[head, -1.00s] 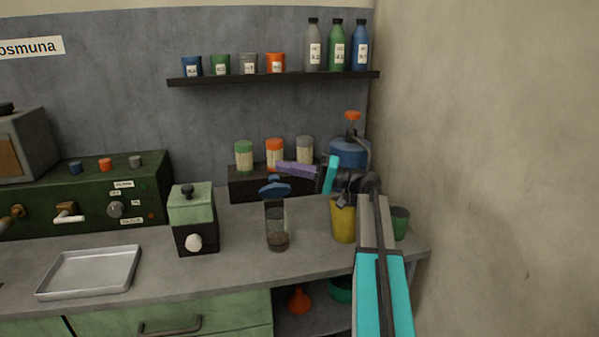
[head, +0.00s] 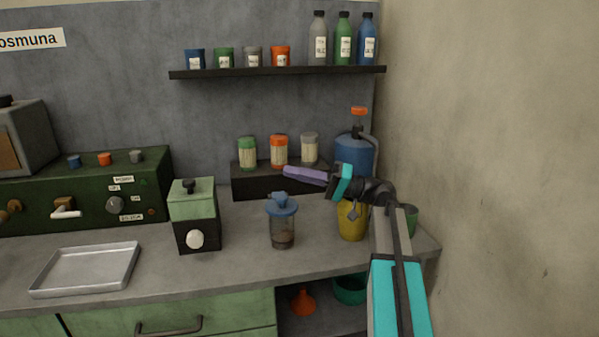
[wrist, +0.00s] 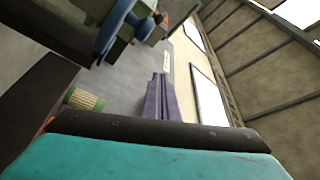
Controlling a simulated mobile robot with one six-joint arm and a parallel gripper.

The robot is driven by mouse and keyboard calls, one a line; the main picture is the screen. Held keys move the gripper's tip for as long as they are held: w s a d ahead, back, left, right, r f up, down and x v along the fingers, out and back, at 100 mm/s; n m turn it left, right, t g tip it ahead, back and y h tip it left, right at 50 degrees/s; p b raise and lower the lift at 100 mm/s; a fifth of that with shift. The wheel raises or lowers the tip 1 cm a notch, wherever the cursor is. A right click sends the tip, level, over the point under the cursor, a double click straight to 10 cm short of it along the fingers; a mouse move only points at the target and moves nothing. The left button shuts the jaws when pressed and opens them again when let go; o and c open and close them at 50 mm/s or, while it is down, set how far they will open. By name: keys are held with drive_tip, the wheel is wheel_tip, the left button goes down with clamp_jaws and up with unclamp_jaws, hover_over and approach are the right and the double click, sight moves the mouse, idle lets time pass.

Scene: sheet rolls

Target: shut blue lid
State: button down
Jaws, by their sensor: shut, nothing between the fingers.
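A clear jar (head: 283,229) with dark contents at its bottom stands upright on the counter. Its blue lid (head: 281,205) lies level over the mouth, with a blue knob on top, and looks shut. My gripper (head: 287,171) has purple fingers, held together and empty. It is above the jar and slightly right of the lid's knob, apart from it, pointing left. In the wrist view the purple fingers (wrist: 160,98) also show closed together; I cannot make out the jar there.
A green and black box (head: 194,222) stands left of the jar, and a yellow container (head: 352,222) to its right. Lidded jars sit on a dark riser (head: 265,183) behind. A shelf (head: 280,72) hangs above.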

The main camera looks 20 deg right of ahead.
idle(0.5)
drive_tip(key=s+a+r, duration=0.1)
drive_tip(key=s+r, duration=0.1)
drive_tip(key=s, duration=0.6)
drive_tip(key=s+a+r, duration=0.1)
drive_tip(key=s+r, duration=0.2)
drive_tip(key=s, duration=0.5)
drive_tip(key=shift+a+b, duration=0.25)
drive_tip(key=shift+b, duration=0.1)
idle(0.5)
drive_tip(key=shift+f, duration=0.1)
idle(0.4)
